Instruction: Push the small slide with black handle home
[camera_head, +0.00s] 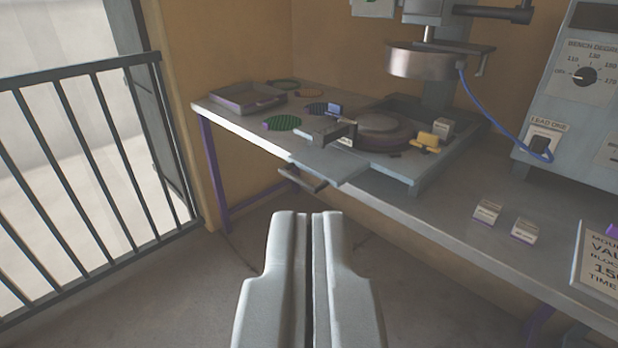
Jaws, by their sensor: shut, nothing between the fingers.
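A small flat grey slide (332,166) juts out past the front edge of the bench, below the plate press. A dark bar handle (303,180) sits at its outer end, just under the bench edge. The press (425,62) stands behind it, with a round metal head raised above a round dark lower plate (382,130). My gripper (304,214) is shut and empty, low in front of the bench. It is apart from the slide and handle, which show beyond its fingertips. The slide's inner end is hidden under the press base.
The bench (460,205) carries a shallow tray (245,97), several coloured discs, two small labelled blocks (487,212) and a control box (580,90) with a blue cable. A railing (80,180) stands on the left. The floor between railing and bench is clear.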

